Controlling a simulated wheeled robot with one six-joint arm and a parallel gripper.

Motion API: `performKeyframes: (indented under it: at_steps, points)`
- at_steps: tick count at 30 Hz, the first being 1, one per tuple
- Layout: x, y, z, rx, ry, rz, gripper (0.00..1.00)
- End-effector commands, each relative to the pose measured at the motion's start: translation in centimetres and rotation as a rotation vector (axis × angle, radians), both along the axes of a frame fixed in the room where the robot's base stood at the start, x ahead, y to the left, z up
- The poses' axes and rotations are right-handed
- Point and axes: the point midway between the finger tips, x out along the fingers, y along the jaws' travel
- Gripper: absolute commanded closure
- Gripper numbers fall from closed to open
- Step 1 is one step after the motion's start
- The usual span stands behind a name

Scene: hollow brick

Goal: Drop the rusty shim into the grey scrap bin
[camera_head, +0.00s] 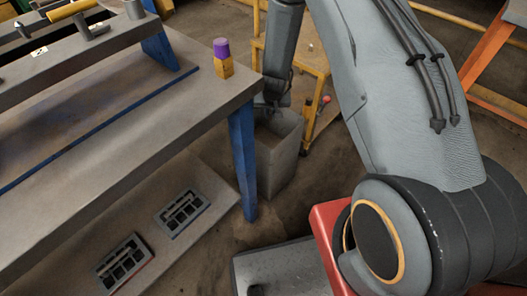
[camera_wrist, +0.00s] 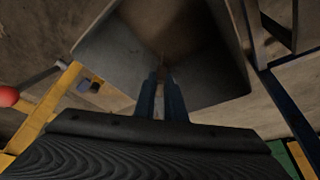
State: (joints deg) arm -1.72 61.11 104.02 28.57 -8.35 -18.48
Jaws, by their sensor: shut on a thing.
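The grey scrap bin (camera_head: 279,152) stands on the floor just right of the bench's blue leg. In the wrist view the open bin (camera_wrist: 112,55) fills the upper middle, with its walls and brownish bottom showing. My gripper (camera_wrist: 162,74) points into the bin's opening, its two dark blue fingers close together. A thin brownish sliver, the rusty shim (camera_wrist: 163,62), shows faintly between the fingertips; most of it is hidden. In the head view my wrist is above the bin, and the fingertips and shim cannot be made out.
A grey workbench (camera_head: 115,110) with a blue leg (camera_head: 242,150) stands left of the bin. A purple-and-yellow block (camera_head: 222,60) stands near its corner. A yellow cart (camera_head: 318,65) with a red knob (camera_head: 326,99) is close behind the bin. Two slotted grey pieces (camera_head: 182,210) lie on the low shelf.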

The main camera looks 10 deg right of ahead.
Motion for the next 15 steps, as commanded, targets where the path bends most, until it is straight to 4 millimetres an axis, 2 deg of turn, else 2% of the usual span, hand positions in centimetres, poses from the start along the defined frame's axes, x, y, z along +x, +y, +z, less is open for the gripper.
performKeyframes:
  at_steps: [7,8,11,15]
  points:
    - [0.02,0.0,0.04,0.0,-0.001,0.0,1.0]
    - [0.01,0.0,0.03,0.0,-0.001,0.0,0.85]
    - [0.02,-0.01,0.03,0.0,-0.001,0.0,0.68]
    - [0.02,0.0,0.03,0.0,-0.001,0.0,0.68]
